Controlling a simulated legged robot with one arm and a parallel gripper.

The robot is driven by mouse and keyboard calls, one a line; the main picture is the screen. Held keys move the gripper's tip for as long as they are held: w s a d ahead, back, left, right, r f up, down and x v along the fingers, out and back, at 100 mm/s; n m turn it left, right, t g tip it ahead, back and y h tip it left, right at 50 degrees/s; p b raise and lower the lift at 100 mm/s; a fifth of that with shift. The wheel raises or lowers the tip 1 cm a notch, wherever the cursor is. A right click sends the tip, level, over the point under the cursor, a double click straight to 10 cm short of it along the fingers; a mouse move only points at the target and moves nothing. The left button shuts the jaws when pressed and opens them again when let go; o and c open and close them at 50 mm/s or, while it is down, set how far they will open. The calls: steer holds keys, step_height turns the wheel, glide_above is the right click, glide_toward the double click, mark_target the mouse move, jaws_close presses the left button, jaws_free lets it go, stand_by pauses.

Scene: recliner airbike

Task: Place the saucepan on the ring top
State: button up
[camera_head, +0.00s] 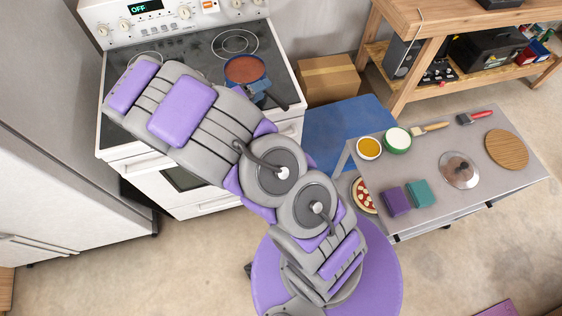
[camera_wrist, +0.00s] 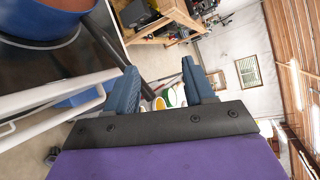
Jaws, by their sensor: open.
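The saucepan (camera_head: 245,70) is blue with reddish-brown contents and stands upright on the right front of the dark glass stove top (camera_head: 205,58). A ring marking (camera_head: 235,43) shows behind it, and part of another (camera_head: 146,56) at the back left. My gripper (camera_head: 261,90) is at the pan's near side, close to its handle. In the wrist view the saucepan (camera_wrist: 40,22) is at the upper left, and its dark handle runs toward my left finger. My gripper (camera_wrist: 159,68) is open there, with nothing clearly between its fingers. I cannot tell whether a finger touches the handle.
The stove's white front edge (camera_head: 140,150) is below my arm. A cardboard box (camera_head: 328,79) and a blue mat (camera_head: 335,130) are right of the stove. A grey table (camera_head: 430,165) holds bowls, blocks, a lid and a board. A wooden workbench (camera_head: 430,20) stands behind.

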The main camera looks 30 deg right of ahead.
steer(key=s+d+r+m+g+y, duration=0.1)
steer(key=s+r+m+g+y, duration=0.3)
steer(key=s+m, duration=0.6)
steer(key=s+d+r+m+g+y, duration=0.1)
steer(key=s+d+r+m+g, duration=0.15)
steer(key=s+r+m, duration=0.55)
steer(key=s+a+r+m+t+y, duration=0.1)
steer(key=s+a+m+y, duration=0.8)
steer(key=s+a+m, duration=0.6)
steer(key=shift+s+a+m+y, duration=0.3)
steer(key=shift+s+m+y, duration=0.1)
steer(key=shift+s+m, duration=0.4)
steer(key=shift+f+b, duration=0.7)
steer(key=shift+b, duration=0.05)
